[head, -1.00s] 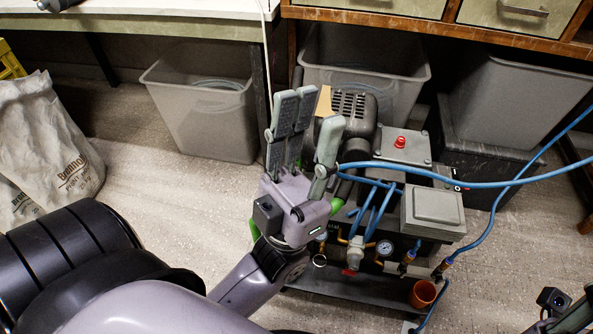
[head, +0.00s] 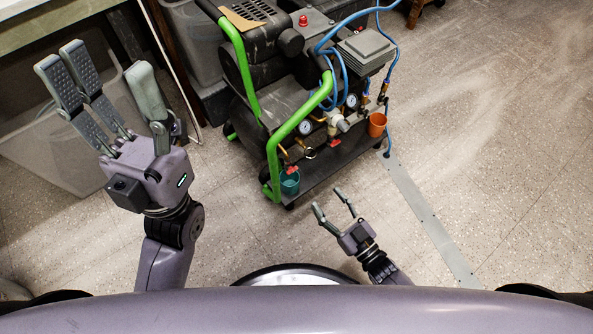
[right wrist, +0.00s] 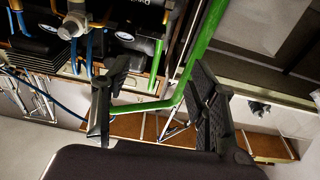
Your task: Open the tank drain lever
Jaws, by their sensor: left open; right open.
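The compressor (head: 265,75) stands on the floor with a bent green tube frame (head: 276,150). Small red lever-like parts show low on its front, one below the gauges (head: 335,143) and one above a teal cup (head: 291,171). I cannot tell which is the tank drain lever. My left gripper (head: 103,66) is open and empty, left of the compressor and apart from it. My right gripper (head: 328,199) is open and empty, in front of the compressor's lower edge. In the right wrist view the green frame (right wrist: 185,92) shows beyond the open fingers.
An orange cup (head: 377,124) and the teal cup (head: 289,185) are at the compressor's front. Blue hoses (head: 322,50) run over its top. A grey bin (head: 45,150) stands behind my left gripper. Floor on the right is clear, with a metal strip (head: 430,220).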

